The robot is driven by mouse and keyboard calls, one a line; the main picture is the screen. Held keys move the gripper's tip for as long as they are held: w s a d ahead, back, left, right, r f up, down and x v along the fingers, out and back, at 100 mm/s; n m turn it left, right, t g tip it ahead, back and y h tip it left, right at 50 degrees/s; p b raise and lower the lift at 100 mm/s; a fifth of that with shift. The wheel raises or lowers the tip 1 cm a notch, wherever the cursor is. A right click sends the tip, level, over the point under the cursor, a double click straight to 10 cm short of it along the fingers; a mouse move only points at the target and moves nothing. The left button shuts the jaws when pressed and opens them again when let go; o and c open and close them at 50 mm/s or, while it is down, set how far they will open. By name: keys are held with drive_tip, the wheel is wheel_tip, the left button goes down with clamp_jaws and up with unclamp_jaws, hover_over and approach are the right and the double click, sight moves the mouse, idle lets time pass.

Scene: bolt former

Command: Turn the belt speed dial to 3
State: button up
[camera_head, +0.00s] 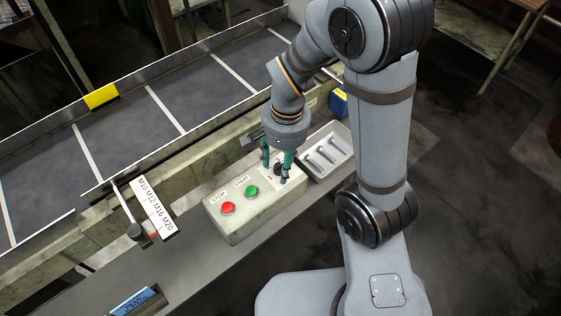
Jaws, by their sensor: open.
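The control box (238,220) is a pale, worn block on the grey ledge beside the conveyor. Its top carries a red STOP button (228,208), a green START button (251,190) and, at its right end, a small dark dial (278,169) on a white plate. My gripper (276,172) points down over that right end, its two teal fingers apart on either side of the dial. I cannot tell whether the fingers touch the dial. The fingers partly cover the dial and its scale, so its setting cannot be read.
A grey tray (343,164) with several bolts stands just right of the box. A lever (134,229) with a plate marked M10 to M20 (154,207) is at left. The conveyor belt (120,135) runs behind. A blue item (136,300) lies at the front left.

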drive_tip(key=shift+c, duration=0.5)
clamp_jaws()
drive_tip(key=shift+n, duration=0.3)
drive_tip(key=n+b, duration=0.1)
drive_tip(key=n, duration=0.4)
drive_tip(key=shift+b, duration=0.35)
drive_tip(key=n, duration=0.6)
drive_tip(key=shift+w+g, duration=0.1)
drive_tip(key=shift+g, duration=0.2)
drive_tip(key=shift+o, duration=0.3)
unclamp_jaws()
drive_tip(key=shift+o, duration=0.2)
